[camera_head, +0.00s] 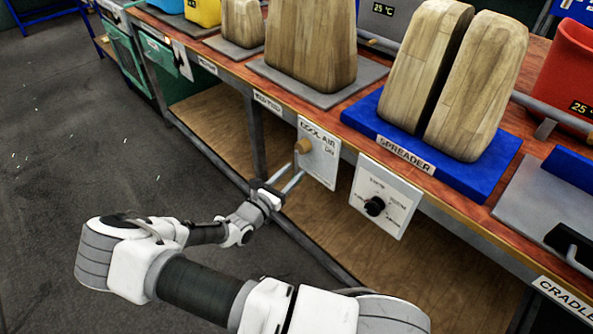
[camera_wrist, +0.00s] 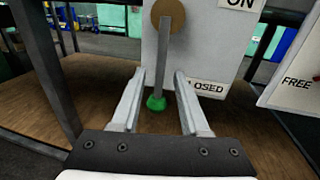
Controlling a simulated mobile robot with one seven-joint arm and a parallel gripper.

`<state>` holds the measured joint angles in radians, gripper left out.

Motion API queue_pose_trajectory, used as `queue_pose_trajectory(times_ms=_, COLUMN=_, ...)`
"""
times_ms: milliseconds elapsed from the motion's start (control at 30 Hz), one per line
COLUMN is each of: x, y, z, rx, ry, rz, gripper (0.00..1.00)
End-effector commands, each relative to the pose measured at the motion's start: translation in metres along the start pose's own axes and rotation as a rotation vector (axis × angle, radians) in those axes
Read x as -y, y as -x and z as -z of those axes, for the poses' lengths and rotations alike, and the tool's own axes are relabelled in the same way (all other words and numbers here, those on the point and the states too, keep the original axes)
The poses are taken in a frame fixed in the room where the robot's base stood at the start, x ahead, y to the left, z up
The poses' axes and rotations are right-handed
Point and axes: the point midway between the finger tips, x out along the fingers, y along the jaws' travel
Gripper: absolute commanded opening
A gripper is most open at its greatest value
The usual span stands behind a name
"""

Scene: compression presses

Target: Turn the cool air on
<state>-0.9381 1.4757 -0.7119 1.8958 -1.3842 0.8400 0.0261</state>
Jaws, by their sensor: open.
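The white cool air panel (camera_head: 319,160) hangs from the bench's front edge. Its lever has a round brass-coloured hub (camera_wrist: 168,14), a grey bar (camera_wrist: 161,60) and a green knob (camera_wrist: 156,103). The bar hangs almost straight down, with the knob beside a label partly hidden by a finger and reading "LOSED" (camera_wrist: 207,88). An "ON" label (camera_wrist: 242,4) is higher, to the right. My gripper (camera_wrist: 160,72) is open, its fingers on either side of the bar and knob in the wrist view. I cannot tell whether they touch. In the head view my gripper (camera_head: 293,178) is at the panel's lower left.
A second white panel with a black dial (camera_head: 374,206) hangs to the right. The blue spreader base (camera_head: 440,163) with wooden blocks stands above on the bench. A bench leg (camera_head: 257,138) is left of the panel. A wooden lower shelf (camera_head: 215,128) lies beneath.

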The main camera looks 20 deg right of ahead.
Motion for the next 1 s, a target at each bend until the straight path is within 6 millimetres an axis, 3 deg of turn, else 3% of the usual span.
queue_pose_trajectory(times_ms=200, x=0.000, y=-0.024, z=0.000, rx=0.001, ry=-0.002, rz=0.001, gripper=0.45)
queue_pose_trajectory(times_ms=533, x=0.000, y=-0.027, z=0.000, rx=0.000, ry=-0.001, rz=0.000, gripper=0.45)
queue_pose_trajectory(times_ms=567, x=0.000, y=-0.027, z=0.000, rx=0.000, ry=-0.001, rz=0.000, gripper=0.43)
queue_pose_trajectory(times_ms=800, x=0.000, y=-0.027, z=0.000, rx=0.000, ry=-0.001, rz=0.000, gripper=0.00)
queue_pose_trajectory(times_ms=1000, x=0.000, y=-0.027, z=0.000, rx=0.000, ry=-0.001, rz=0.000, gripper=0.00)
